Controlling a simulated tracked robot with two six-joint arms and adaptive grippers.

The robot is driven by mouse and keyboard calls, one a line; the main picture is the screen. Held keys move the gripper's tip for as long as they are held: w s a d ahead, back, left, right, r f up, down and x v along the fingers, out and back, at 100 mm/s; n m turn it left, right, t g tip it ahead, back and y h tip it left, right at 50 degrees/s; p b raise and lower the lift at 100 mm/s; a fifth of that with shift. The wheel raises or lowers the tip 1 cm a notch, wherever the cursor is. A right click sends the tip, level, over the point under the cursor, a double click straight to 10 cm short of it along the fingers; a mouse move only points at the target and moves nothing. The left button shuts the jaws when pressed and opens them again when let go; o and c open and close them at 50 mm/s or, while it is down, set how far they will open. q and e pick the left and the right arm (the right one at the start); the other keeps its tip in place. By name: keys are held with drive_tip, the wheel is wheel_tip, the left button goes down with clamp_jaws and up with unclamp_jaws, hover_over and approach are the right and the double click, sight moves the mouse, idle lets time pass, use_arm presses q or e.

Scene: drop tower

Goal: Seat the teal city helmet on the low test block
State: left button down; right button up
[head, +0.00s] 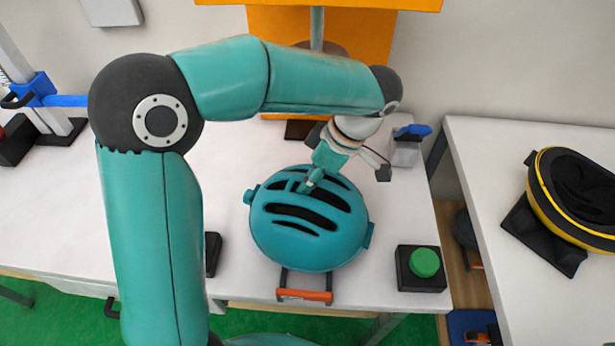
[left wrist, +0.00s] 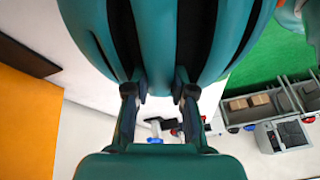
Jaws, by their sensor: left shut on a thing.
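The teal city helmet (head: 308,232), with dark vent slots, is in the middle of the head view, over the front part of the white table. My left gripper (head: 309,183) reaches down to its far upper side and is shut on the shell between vents. In the left wrist view the helmet (left wrist: 215,35) fills the top, with the left fingertips (left wrist: 159,95) closed on a rib between two dark slots. I cannot make out the low test block; the helmet hides what is beneath it. My right gripper is not in view.
An orange tower panel (head: 273,28) stands behind. A black box with a green button (head: 424,262) is right of the helmet; an orange-handled frame (head: 305,296) is at the table's front edge. A yellow-rimmed black helmet (head: 583,195) sits on the right-hand table (head: 480,160).

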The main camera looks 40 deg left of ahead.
use_arm(q)
drive_tip(key=shift+f, duration=0.1)
drive_tip(key=c, duration=0.9)
unclamp_jaws()
drive_tip(key=c, duration=0.4)
drive_tip(key=shift+o, duration=0.2)
drive_tip(key=shift+w+r, duration=0.1)
drive_tip(key=shift+r, duration=0.1)
drive_tip(key=shift+r+p, duration=0.85)
drive_tip(key=shift+r, duration=0.15)
drive_tip(key=shift+r, duration=0.15)
drive_tip(key=shift+r+p, duration=1.85)
drive_tip(key=shift+r, duration=0.5)
